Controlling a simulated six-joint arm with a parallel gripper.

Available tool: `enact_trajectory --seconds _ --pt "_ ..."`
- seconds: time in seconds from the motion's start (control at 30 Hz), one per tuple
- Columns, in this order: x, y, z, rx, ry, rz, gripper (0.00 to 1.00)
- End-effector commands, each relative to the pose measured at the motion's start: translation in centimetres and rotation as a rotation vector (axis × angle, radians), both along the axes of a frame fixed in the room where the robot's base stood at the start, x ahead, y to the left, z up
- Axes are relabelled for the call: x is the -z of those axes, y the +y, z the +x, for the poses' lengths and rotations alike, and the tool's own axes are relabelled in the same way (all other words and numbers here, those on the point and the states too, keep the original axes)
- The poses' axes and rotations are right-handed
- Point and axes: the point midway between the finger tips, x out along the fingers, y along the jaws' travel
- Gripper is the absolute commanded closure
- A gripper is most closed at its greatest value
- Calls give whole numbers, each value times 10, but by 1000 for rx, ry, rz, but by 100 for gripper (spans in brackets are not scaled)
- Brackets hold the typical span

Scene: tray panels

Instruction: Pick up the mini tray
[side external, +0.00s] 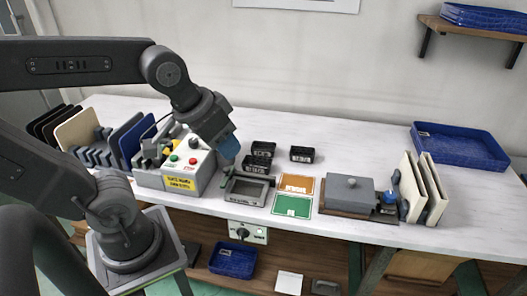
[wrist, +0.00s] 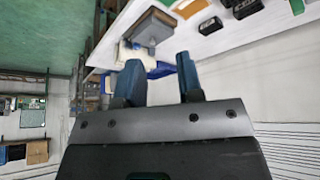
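Several small black trays stand on the white table in the side view: one at the back (side external: 264,149), one just in front of it (side external: 256,165) and one to the right (side external: 302,154). I cannot tell which is the mini tray. My gripper (side external: 228,148) is above the table, left of these trays and apart from them. In the wrist view my gripper (wrist: 160,76) has its two blue fingers spread with nothing between them. Dark trays also show at the top right of the wrist view (wrist: 243,8).
A grey framed tray (side external: 247,190) lies in front, beside orange (side external: 297,184) and green (side external: 292,205) cards. A control box (side external: 186,166) stands close left of my gripper. A grey lidded block (side external: 348,191), upright cream panels (side external: 424,190) and a blue tray (side external: 460,145) are right. The back middle is clear.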

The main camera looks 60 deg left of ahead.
Motion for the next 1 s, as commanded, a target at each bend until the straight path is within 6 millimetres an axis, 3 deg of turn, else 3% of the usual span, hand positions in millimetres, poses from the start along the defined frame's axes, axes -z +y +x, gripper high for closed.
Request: enact_trajectory --seconds 0.17,0.33,0.47,0.6,0.8,1.0 --pt "-5 29 55 -360 60 -123 66" --pt "4 73 116 -791 102 -257 66" --pt "25 116 158 -1126 121 -351 66" --pt "60 168 196 -1488 129 -441 66" --pt "120 238 226 -1948 116 -539 66" --pt "157 274 233 -2193 97 -584 66"
